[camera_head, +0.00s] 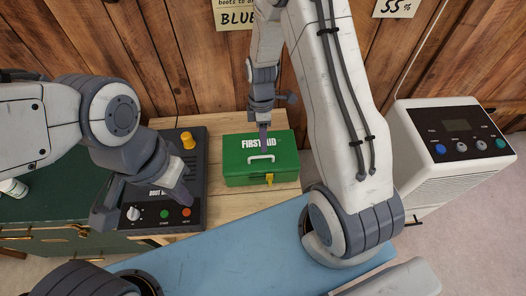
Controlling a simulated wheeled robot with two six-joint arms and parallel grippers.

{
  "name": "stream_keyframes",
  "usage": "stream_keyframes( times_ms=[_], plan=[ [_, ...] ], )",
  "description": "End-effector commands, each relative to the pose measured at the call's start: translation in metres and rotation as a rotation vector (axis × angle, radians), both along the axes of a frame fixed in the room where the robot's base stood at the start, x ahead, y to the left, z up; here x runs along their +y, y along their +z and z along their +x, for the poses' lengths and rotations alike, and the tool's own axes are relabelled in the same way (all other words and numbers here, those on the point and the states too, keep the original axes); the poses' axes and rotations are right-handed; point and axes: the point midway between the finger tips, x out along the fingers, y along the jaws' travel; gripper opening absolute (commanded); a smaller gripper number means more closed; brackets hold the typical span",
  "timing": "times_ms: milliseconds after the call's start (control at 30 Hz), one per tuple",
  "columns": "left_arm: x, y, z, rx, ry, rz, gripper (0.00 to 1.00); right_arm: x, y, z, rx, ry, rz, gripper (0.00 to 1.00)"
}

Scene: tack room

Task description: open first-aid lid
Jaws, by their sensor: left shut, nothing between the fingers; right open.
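A green first-aid box (243,172) with "FIRST AID" lettering, a white handle and a yellow latch (269,179) sits on a wooden table (216,205). Its lid looks closed. My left gripper (184,196) is shut and empty, left of the box and over the front of the black boot device.
The black boot device (192,170) with a yellow knob and several controls stands left of the box. A white appliance (447,150) stands at the right. A blue surface (235,245) lies in front of the table. A plank wall is behind.

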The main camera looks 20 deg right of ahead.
Motion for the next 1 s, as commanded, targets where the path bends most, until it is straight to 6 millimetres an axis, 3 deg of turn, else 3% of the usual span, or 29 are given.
stream_keyframes(
  times_ms=[100,300,667,800,1000],
  plan=[
    [0.000,-0.006,0.000,0.000,0.000,0.000,0.00,0.002,-0.024,-0.005,0.003,-0.001,0.001,0.42],
    [0.000,-0.009,0.000,0.000,0.000,0.000,0.00,0.003,-0.045,-0.009,0.001,0.000,0.000,0.42],
    [0.000,-0.009,0.000,0.000,0.000,0.000,0.00,0.003,-0.050,-0.009,-0.001,0.000,0.000,0.42],
    [0.000,-0.009,0.000,0.000,0.000,0.000,0.00,0.003,-0.050,-0.009,-0.001,0.000,0.000,0.00],
    [0.000,-0.009,0.000,0.000,0.000,0.000,0.00,0.003,-0.049,-0.009,-0.001,0.000,0.000,0.00]
  ],
)
